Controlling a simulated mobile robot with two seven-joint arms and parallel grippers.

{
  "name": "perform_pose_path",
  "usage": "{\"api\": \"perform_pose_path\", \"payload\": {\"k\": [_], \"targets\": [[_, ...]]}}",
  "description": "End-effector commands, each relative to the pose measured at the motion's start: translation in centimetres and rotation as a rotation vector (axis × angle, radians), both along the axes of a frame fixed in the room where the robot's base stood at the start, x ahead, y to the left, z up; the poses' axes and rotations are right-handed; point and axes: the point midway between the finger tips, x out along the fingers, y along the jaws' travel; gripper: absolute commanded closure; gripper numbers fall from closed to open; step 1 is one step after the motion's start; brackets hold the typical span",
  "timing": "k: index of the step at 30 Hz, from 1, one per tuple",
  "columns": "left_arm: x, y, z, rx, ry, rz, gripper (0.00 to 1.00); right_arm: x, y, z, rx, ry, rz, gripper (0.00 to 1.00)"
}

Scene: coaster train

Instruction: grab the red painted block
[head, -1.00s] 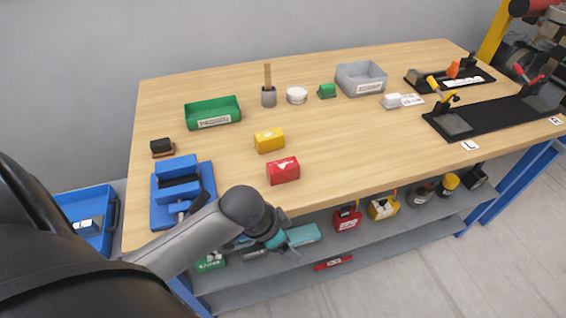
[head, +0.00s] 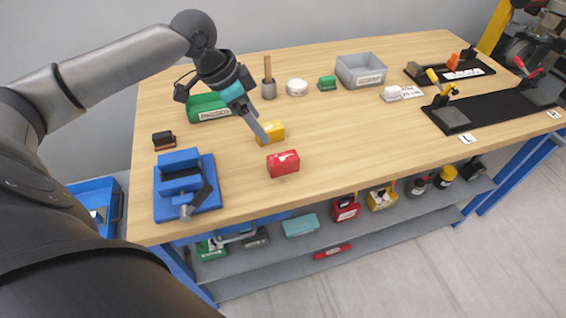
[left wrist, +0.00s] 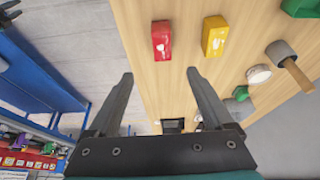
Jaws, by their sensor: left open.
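The red painted block (head: 283,163) lies on the wooden table near its front edge, with a white mark on it. In the left wrist view the red block (left wrist: 162,40) is ahead of the fingers, left of the yellow block (left wrist: 214,36). My left gripper (head: 266,139) is open and empty, raised above the table. In the head view its fingers overlap the yellow block (head: 271,133); in the left wrist view both fingers (left wrist: 158,78) are apart with nothing between them. My right gripper is not in view.
A blue vise (head: 187,184) stands at the table's left front. A green tray (head: 211,107) is partly behind my left gripper. A cup with a brush (head: 268,88), white tub (head: 297,87) and grey bin (head: 361,71) stand farther back. The table right of the red block is clear.

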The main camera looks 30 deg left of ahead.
Motion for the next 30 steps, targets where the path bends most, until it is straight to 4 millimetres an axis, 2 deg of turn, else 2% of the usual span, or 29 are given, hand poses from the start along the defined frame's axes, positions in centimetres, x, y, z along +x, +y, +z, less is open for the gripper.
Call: {"api": "perform_pose_path", "payload": {"k": [6, 10, 19, 27, 30], "targets": [[1.4, -1.3, -4.5, -0.005, 0.003, -0.002, 0.15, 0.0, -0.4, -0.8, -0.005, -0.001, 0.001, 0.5], [2.1, -1.9, -6.8, -0.004, 0.002, -0.002, 0.15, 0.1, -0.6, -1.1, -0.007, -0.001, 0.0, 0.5], [2.9, -2.3, -9.0, -0.002, 0.0, -0.002, 0.15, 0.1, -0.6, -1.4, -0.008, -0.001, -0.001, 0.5], [4.3, -2.9, -12.5, -0.001, 0.001, -0.001, 0.15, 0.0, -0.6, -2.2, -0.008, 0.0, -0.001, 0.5], [4.5, -3.1, -13.1, 0.001, 0.0, -0.002, 0.15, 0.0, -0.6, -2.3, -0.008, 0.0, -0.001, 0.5]]}}
